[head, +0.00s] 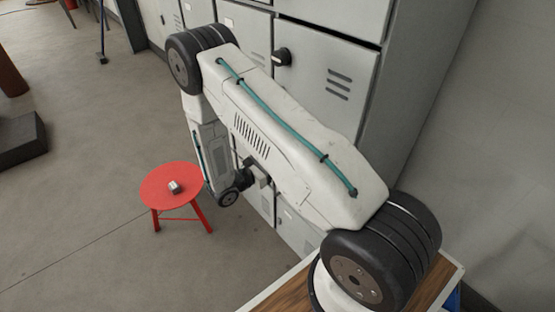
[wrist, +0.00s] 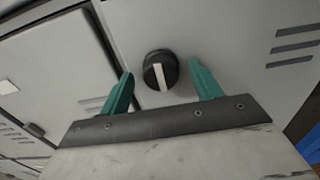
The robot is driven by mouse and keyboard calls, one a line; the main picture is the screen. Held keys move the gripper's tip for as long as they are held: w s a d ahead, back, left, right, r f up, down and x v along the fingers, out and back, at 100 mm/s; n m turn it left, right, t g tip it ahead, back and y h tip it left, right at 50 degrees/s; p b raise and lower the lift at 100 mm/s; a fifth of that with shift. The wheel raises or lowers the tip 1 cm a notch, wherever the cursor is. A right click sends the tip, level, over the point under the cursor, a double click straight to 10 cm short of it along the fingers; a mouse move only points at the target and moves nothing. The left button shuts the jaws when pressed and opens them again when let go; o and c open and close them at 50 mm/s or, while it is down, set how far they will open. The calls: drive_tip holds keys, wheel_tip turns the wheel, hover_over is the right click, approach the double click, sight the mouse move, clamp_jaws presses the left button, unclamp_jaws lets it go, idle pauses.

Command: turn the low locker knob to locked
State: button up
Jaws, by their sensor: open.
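The low locker knob (wrist: 160,71) shows in the wrist view as a round black knob with a pale bar across its face, on a grey locker door. The bar runs nearly up and down in that picture. My gripper (wrist: 162,82) is open, its two teal fingers standing to the left and right of the knob. In the head view my arm hides this knob and my gripper's fingers.
Another black knob (head: 282,56) sits on an upper locker door (head: 325,85). A red stool (head: 178,207) with a small grey object (head: 174,187) on it stands left of my arm. A wooden-topped surface (head: 283,298) is at the bottom. The floor at left is mostly clear.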

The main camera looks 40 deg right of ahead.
drive_tip(key=shift+d, duration=0.2)
drive_tip(key=c, duration=1)
drive_tip(key=shift+o, duration=0.2)
drive_tip(key=shift+d, duration=0.25)
